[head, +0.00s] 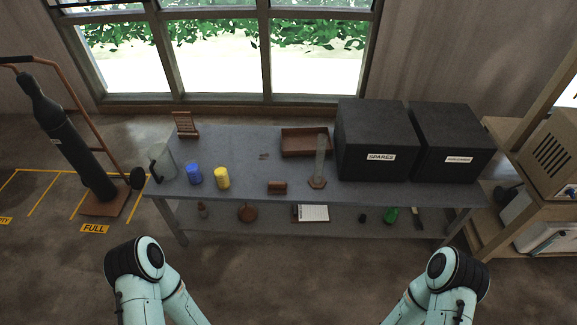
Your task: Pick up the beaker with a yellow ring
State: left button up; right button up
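A small yellow cylindrical container (222,178) stands upright near the front edge of the grey table, left of its middle. A similar blue one (194,174) stands just left of it. They are too small to tell whether the yellow is a ring or the whole body. A clear jug-like vessel with a dark handle (163,160) stands at the table's left end; I see no yellow ring on it. My two arms show only as pale links at the bottom, well short of the table. Both grippers are out of view.
The table (240,150) also holds a brown tray (303,141), a clear cylinder on a brown foot (320,160), a brown block (277,187) and two black boxes (372,140), (455,143). A lower shelf holds small items. A gas cylinder (65,140) stands left, shelving right.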

aim_at(220, 171)
jog(key=i+u, duration=0.2)
jog(key=i, duration=0.3)
jog(key=i+u, duration=0.25)
jog(key=i, duration=0.25)
jog(key=i+l+u, duration=0.2)
jog(key=i, duration=0.25)
